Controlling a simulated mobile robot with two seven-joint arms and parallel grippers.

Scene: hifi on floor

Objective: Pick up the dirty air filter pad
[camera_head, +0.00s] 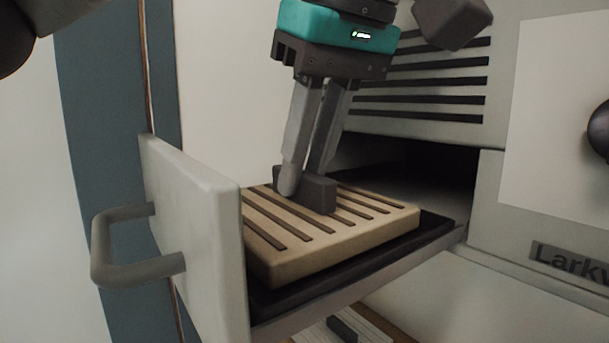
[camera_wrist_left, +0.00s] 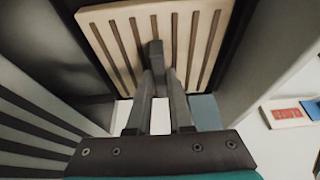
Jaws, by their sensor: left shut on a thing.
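The dirty air filter pad (camera_head: 345,232) is a tan square slab with dark brown slots and a dark raised tab (camera_head: 318,193) on top. It lies in a dark pulled-out drawer tray (camera_head: 435,228). My left gripper (camera_head: 303,190) reaches down from above and is shut on the tab. The left wrist view also shows the pad (camera_wrist_left: 205,30), with the fingers (camera_wrist_left: 155,75) at its tab. The pad appears to rest in the tray; I cannot tell whether it is raised at all. My right gripper is not in view.
The drawer's pale front panel (camera_head: 195,235) with a grey handle (camera_head: 100,250) stands left of the pad. The vented cabinet (camera_head: 420,85) and dark drawer opening (camera_head: 415,165) are behind and right. A red-labelled item (camera_wrist_left: 285,113) shows in the left wrist view.

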